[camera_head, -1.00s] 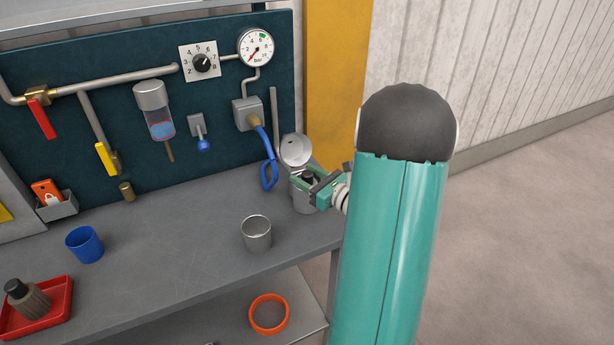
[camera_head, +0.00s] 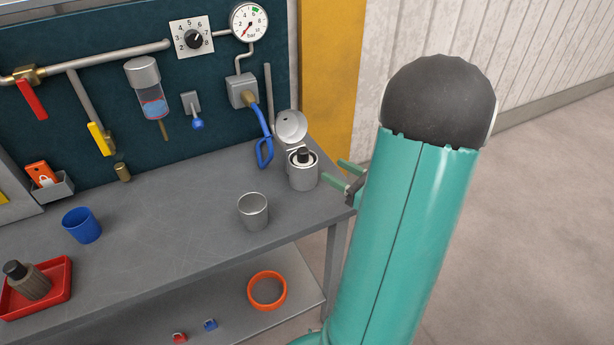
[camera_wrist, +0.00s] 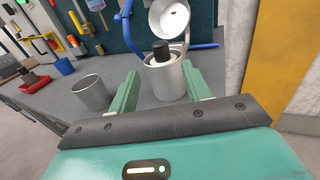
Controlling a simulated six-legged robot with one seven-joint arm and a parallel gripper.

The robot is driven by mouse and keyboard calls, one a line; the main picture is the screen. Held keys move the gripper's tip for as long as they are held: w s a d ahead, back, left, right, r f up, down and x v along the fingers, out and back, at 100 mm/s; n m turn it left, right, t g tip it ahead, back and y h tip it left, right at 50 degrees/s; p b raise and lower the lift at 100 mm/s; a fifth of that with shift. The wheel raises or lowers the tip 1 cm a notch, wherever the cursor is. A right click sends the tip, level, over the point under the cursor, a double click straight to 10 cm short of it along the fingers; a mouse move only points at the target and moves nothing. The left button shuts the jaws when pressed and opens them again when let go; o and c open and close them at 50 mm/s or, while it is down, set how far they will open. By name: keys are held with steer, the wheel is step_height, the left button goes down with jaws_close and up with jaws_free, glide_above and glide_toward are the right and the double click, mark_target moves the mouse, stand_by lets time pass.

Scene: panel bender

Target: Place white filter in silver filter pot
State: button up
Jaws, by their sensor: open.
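The silver filter pot (camera_head: 303,178) stands upright on the bench near its right end, its round lid (camera_head: 292,127) swung open at the back. A white ring-shaped piece with a black top, seemingly the white filter (camera_head: 303,158), sits inside the pot's mouth; its lower part is hidden. My gripper (camera_head: 332,174) is open and empty, just right of the pot and apart from it. In the wrist view the pot (camera_wrist: 166,82) shows beyond and between the two green fingers, with the black top standing above its rim.
An empty silver cup (camera_head: 253,212) stands left of the pot. A blue hose (camera_head: 264,140) hangs behind it. A blue cup (camera_head: 82,225) and a red tray (camera_head: 38,291) with a dark bottle are farther left.

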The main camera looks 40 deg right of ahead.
steer(key=w+a+r+n+g+y, duration=0.15)
steer(key=a+n+g+y, duration=0.3)
steer(key=a+n, duration=0.55)
steer(key=w+a+r+n+g+y, duration=0.1)
steer(key=a+r+n+g+y, duration=0.4)
steer(key=a, duration=0.9)
steer(key=s+a+r+n+g+h, duration=0.1)
steer(key=s+a+r+n+h, duration=0.1)
steer(key=n, duration=0.8)
steer(key=s+a+r+n+g+h, duration=0.1)
steer(key=s+a+n+g+h, duration=0.1)
steer(key=s+a+n+h, duration=0.3)
steer(key=a+n+h, duration=0.1)
steer(key=n+h, duration=0.3)
steer(key=shift+s+a+r+n, duration=0.15)
steer(key=shift+a+r+n, duration=0.05)
steer(key=shift+r+n, duration=0.2)
